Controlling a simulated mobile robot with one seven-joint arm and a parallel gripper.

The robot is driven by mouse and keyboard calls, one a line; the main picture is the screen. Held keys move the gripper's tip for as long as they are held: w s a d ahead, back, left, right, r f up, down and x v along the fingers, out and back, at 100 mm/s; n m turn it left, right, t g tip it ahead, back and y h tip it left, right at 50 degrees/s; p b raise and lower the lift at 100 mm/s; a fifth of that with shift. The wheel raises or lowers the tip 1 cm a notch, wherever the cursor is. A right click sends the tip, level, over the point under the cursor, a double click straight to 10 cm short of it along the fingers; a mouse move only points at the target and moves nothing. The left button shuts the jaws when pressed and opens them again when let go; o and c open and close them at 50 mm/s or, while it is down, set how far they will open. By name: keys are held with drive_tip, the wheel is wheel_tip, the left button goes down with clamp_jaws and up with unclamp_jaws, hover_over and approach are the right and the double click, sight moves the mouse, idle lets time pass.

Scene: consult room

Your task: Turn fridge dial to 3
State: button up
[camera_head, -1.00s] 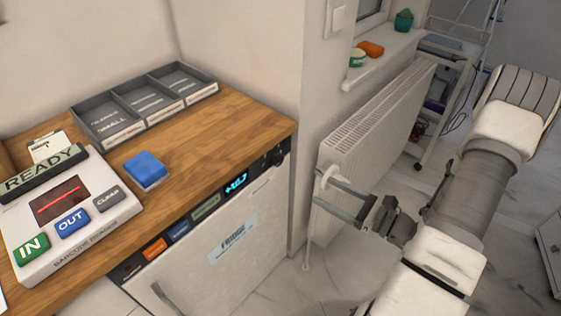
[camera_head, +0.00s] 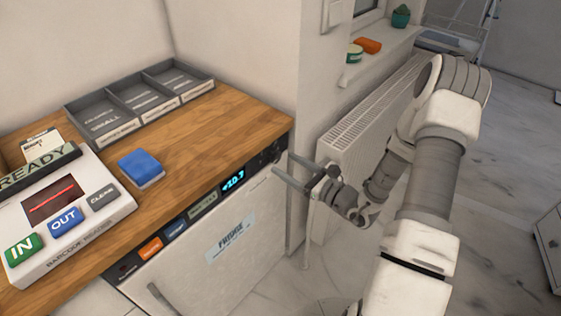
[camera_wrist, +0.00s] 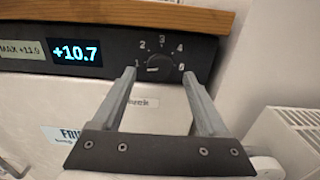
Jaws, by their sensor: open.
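The fridge dial (camera_wrist: 158,65) is a dark round knob with a scale from 1 to 5 around it. Its pale mark points left, near the 1. It sits at the right end of the black fridge panel (camera_wrist: 105,58), beside a display (camera_wrist: 77,53) reading +10.7. My gripper (camera_wrist: 158,75) is open, with its fingertips on either side of the dial in the wrist view; contact cannot be told. In the head view my gripper (camera_head: 283,163) is at the panel's right end. The fridge (camera_head: 215,255) is white, its door shut.
The wooden counter (camera_head: 215,125) overhangs the panel. On it are a blue block (camera_head: 141,167), a barcode reader (camera_head: 75,240) and a grey tray (camera_head: 140,128). A wall corner and a white radiator (camera_head: 370,125) stand close on the right.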

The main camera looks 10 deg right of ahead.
sight(278, 159)
drive_tip(key=shift+x, duration=1.6)
drive_tip(key=shift+c, duration=0.2)
clamp_jaws()
